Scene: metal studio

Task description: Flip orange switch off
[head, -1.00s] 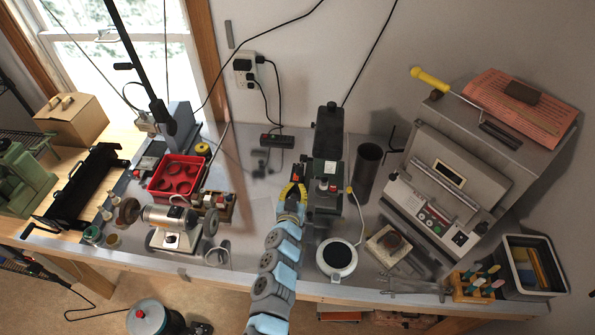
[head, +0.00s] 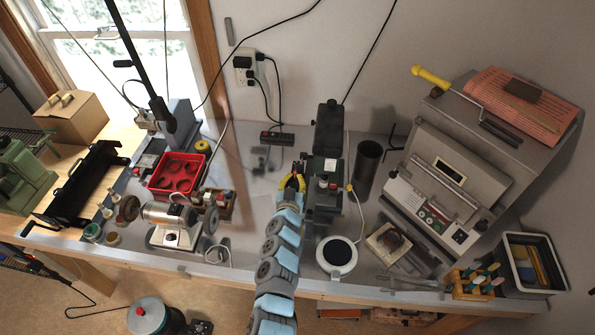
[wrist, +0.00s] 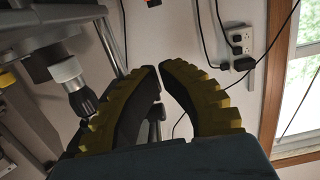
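A dark power strip (head: 278,138) with a small orange-red switch (head: 266,135) lies at the back of the metal bench, below the wall outlet. In the wrist view, a bit of the orange switch (wrist: 154,3) shows at the top edge, partly cut off. I cannot tell which way it is flipped. My gripper (head: 292,177) has yellow and black fingers and is in front of the strip, apart from it. In the wrist view, the fingertips (wrist: 161,68) come together with nothing held between them.
A dark machine (head: 329,130) stands close right of my gripper. A red tray (head: 177,175) and a bench grinder (head: 172,222) are to the left. A wall outlet (head: 245,68) with hanging cords is behind. The bench just before the strip is mostly clear.

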